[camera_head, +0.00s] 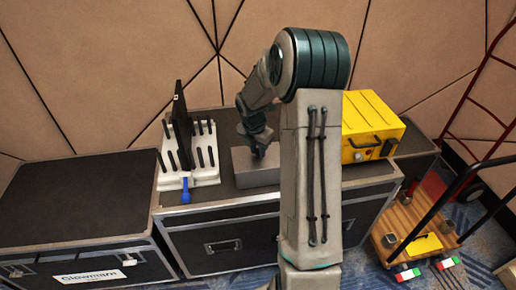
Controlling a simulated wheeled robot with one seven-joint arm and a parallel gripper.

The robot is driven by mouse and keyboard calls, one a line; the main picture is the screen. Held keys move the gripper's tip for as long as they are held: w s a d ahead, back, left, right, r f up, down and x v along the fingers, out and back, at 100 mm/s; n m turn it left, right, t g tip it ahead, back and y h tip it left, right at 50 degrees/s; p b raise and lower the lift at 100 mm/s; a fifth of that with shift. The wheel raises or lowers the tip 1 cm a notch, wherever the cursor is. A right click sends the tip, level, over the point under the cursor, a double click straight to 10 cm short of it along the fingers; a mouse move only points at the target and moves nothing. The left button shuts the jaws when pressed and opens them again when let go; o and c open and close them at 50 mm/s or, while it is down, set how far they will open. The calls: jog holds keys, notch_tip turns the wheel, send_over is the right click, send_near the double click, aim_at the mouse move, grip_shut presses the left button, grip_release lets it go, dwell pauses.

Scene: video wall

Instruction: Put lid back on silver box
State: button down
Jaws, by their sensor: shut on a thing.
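The silver box (252,177) is a plain grey block standing on top of the middle black case, left of my arm. My gripper (258,155) points down at the top of the box, near its middle. It is shut on what looks like the lid (240,154), at the top of the box. The jaws and the gripped part are small and dark, and my arm hides the right end of the box. I cannot tell whether the lid sits fully flush.
A white pegged rack (205,172) with a dark upright panel (182,125) and a blue-handled tool (186,190) stands to the left. A yellow case (372,125) stands to the right. Another black case (75,200) at left has a clear top. A cart (420,232) stands at right.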

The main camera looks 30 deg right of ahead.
dwell(0.3)
jog(key=c, duration=0.7)
grip_release()
jog(key=shift+o, duration=0.2)
jog(key=shift+r+p, duration=3.3)
jog(key=shift+r, duration=0.25)
jog(key=shift+c, duration=0.3)
grip_shut()
jog(key=shift+f, duration=0.2)
